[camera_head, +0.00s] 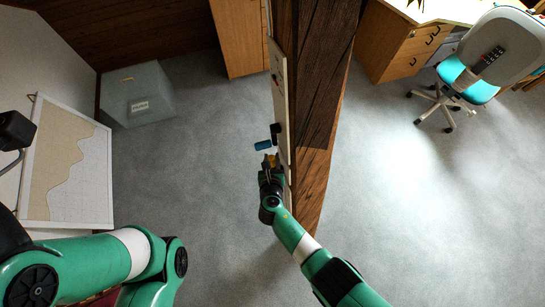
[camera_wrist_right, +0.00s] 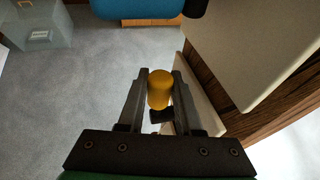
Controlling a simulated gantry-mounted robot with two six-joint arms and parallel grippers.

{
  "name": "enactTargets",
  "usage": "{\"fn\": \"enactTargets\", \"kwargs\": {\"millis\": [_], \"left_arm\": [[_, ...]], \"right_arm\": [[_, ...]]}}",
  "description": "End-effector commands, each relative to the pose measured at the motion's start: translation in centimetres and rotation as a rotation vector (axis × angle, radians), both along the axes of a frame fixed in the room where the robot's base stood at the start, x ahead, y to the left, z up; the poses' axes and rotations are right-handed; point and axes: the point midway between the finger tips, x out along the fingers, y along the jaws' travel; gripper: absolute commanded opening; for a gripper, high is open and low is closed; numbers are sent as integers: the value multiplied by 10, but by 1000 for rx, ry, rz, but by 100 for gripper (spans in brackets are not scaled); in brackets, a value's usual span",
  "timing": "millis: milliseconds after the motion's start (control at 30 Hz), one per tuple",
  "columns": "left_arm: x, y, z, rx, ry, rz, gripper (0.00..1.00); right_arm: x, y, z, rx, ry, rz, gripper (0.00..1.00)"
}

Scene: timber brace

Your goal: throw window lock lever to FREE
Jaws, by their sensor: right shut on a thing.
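A narrow white panel (camera_head: 281,100) stands edge-on along the left side of the timber brace (camera_head: 322,90). My right gripper (camera_head: 270,162) is at the panel's near part. In the right wrist view its two fingers are shut on a yellow cylindrical knob (camera_wrist_right: 160,89), which looks like the lever's handle. A small black part (camera_wrist_right: 161,116) shows just below the knob. The lever's pivot and any FREE marking cannot be made out. My left arm crosses the lower left of the head view, but its gripper does not show.
A blue piece (camera_head: 263,145) and a black piece (camera_head: 275,131) sit just beyond my right gripper, close to the panel. A grey box (camera_head: 137,95) and a framed chart (camera_head: 68,165) are at left. A desk chair (camera_head: 490,60) is at right.

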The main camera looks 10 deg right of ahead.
Motion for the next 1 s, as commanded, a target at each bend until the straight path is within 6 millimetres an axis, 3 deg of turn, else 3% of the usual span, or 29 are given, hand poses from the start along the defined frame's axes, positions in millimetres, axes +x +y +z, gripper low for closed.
{"fn": "enactTargets", "kwargs": {"millis": [500, 533, 600, 867, 1000], "left_arm": [[0, 0, 3, 0, 0, 0, 50], [0, 0, 3, 0, 0, 0, 50], [0, 0, 3, 0, 0, 0, 50], [0, 0, 4, 0, 0, 0, 50], [0, 0, 16, 0, 0, 0, 50]], "right_arm": [[1, 0, -2, -3, 29, -1, 0], [1, 0, -2, -3, 29, -1, 37], [1, 0, -2, -3, 29, -1, 46], [1, 0, -1, -3, 28, 0, 46], [-7, 2, 8, -4, 28, 2, 46]]}}
